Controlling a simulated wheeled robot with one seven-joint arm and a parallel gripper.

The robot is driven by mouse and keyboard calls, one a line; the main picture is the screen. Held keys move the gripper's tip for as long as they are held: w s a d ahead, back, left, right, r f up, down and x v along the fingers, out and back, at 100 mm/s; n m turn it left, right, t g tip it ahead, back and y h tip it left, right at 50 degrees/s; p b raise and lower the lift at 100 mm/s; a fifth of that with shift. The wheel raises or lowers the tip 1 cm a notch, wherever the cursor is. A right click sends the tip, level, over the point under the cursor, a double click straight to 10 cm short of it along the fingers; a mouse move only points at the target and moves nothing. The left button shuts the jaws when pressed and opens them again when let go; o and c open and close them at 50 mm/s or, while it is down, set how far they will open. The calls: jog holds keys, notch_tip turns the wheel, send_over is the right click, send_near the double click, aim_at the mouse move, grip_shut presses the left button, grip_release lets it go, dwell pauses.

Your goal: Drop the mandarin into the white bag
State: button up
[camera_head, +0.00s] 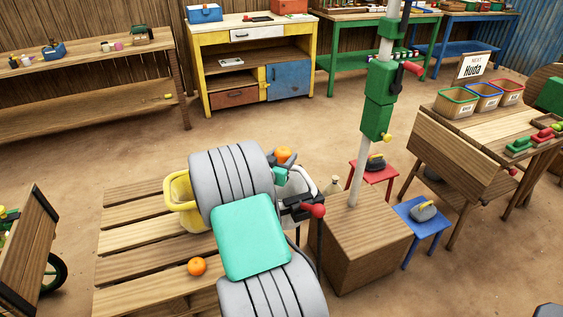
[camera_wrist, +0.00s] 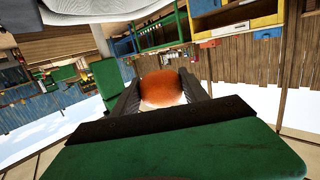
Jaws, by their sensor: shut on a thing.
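My gripper (camera_wrist: 165,84) is shut on an orange mandarin (camera_wrist: 167,88), which sits between its two dark fingers in the wrist view. In the head view the held mandarin (camera_head: 283,154) shows just past my arm, above and a little left of the white bag (camera_head: 313,189). The white bag stands at the right end of the slatted pallet, partly hidden behind my arm. A pale white surface (camera_wrist: 82,14), possibly the bag, fills the top left of the wrist view. The inside of the bag cannot be seen.
A second mandarin (camera_head: 197,266) lies on the slatted pallet (camera_head: 125,241). A yellow bag (camera_head: 177,190) stands left of my arm. A wooden crate (camera_head: 368,246) with a white post and green box (camera_head: 378,98) stands close to the right. Red and blue stools (camera_head: 424,214) stand beyond it.

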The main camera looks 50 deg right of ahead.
notch_tip(320, 180, down, 6)
jog(key=shift+r+b, duration=0.25)
jog(key=shift+b, duration=0.85)
jog(key=o, duration=1.5)
jog(key=shift+a, duration=0.1)
jog(key=v, duration=0.7)
jog(key=shift+s+a+r, duration=0.1)
jog(key=shift+a+r, duration=0.05)
jog(key=shift+a, duration=0.2)
